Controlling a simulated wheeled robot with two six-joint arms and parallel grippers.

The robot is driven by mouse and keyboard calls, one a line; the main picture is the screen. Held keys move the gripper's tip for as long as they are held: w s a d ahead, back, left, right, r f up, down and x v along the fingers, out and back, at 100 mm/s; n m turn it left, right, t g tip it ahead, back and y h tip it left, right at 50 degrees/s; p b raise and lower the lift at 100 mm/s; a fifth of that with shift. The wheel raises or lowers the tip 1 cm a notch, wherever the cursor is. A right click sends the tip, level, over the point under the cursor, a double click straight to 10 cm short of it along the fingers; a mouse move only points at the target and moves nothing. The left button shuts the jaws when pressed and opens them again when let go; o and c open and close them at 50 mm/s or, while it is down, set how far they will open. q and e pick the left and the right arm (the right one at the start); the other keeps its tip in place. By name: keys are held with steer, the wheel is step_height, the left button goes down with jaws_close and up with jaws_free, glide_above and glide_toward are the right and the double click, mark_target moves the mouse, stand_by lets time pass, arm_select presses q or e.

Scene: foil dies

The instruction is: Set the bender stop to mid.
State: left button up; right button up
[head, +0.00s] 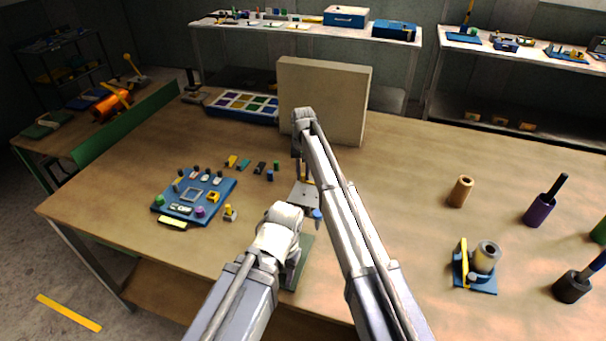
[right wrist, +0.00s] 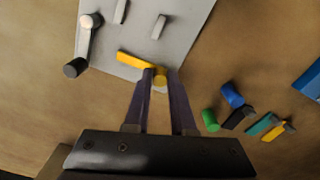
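The bender is a light grey plate (head: 302,197), mostly hidden behind my right arm in the head view. The plate (right wrist: 140,25) fills the top of the right wrist view, with upright grey pegs and a crank with a dark knob (right wrist: 76,67). The yellow stop (right wrist: 133,59) is a flat bar with a round knob at its end, at the plate's edge. My right gripper (right wrist: 160,74) has its fingers close on both sides of that knob, with little gap visible. In the head view my left gripper (head: 293,272) hangs over a green board, its fingers hidden.
Small blue, green, black, teal and yellow pieces (right wrist: 230,95) lie beside the bender. A blue fixture board (head: 222,190) stands to its left. A large beige panel (head: 322,98) stands behind.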

jaws_close()
stand_by(0.9)
